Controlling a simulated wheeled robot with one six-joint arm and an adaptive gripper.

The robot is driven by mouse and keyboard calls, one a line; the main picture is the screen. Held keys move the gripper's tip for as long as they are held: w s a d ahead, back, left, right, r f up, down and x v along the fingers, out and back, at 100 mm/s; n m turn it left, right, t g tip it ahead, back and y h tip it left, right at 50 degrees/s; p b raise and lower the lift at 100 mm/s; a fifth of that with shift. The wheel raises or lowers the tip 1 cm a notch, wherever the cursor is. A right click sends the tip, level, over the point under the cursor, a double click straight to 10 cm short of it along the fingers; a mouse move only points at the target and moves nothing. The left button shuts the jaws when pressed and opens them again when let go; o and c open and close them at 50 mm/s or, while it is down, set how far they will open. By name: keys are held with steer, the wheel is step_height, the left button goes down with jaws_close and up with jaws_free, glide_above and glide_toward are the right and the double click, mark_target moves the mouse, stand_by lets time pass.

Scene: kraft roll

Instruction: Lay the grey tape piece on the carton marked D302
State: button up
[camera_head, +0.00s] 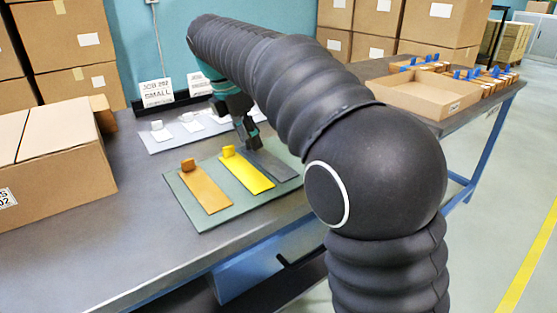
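The grey tape piece (276,168) lies on the green mat (202,217), to the right of a yellow piece (247,174) and an orange-brown piece (205,190). My gripper (253,143) points down at the upper end of the grey piece. Its fingertips are small and partly overlap that end, so I cannot tell whether they hold it. A large closed carton (62,172) stands at the left of the table. Its white label (7,198) is cut by the picture edge; only an ending like "02" is legible.
A pale strip (165,139) with several white-tabbed pieces lies behind the mat. Signs (156,92) stand at the back edge. An open cardboard tray (425,94) and several small boxes with blue tabs (487,78) are at right. Bare table shows between carton and mat.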

steer(key=shift+f, duration=0.25)
jaws_close()
